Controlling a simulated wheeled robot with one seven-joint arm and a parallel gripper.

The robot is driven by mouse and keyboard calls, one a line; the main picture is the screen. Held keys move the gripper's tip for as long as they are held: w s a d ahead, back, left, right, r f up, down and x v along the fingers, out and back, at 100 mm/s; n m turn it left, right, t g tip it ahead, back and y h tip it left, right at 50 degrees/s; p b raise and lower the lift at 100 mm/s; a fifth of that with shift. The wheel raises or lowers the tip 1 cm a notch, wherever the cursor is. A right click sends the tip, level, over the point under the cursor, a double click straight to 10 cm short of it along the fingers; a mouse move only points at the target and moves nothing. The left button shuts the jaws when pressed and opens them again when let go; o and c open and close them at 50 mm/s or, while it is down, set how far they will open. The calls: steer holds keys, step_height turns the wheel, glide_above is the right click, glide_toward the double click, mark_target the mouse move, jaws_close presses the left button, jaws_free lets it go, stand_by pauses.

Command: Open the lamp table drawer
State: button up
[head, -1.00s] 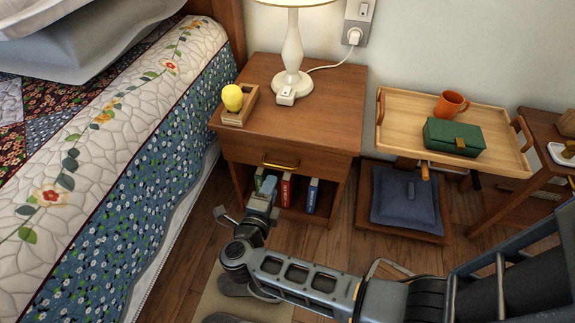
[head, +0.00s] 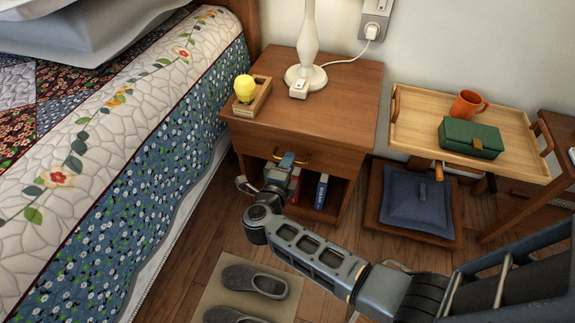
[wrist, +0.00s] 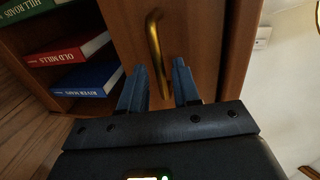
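The lamp table (head: 335,110) is a brown wooden nightstand beside the bed, with a white lamp on top. Its drawer (head: 255,143) looks shut and carries a curved brass handle (head: 305,157). In the wrist view the handle (wrist: 155,48) stands upright on the drawer front (wrist: 190,40), just ahead of the fingertips and roughly in line with the gap between them. My gripper (wrist: 158,75) is open, with two blue fingers apart and nothing held. In the head view my gripper (head: 288,160) is close to the drawer front and hides part of the handle.
Books (head: 321,190) stand in the open shelf below the drawer. A yellow bulb (head: 245,87) in a wooden holder sits on the tabletop. The bed (head: 120,170) is close on the left. A tray table (head: 415,105) stands right. Slippers (head: 255,280) lie on a floor mat.

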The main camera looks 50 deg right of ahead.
jaws_close()
steer(key=shift+a, duration=0.1)
stand_by(0.4)
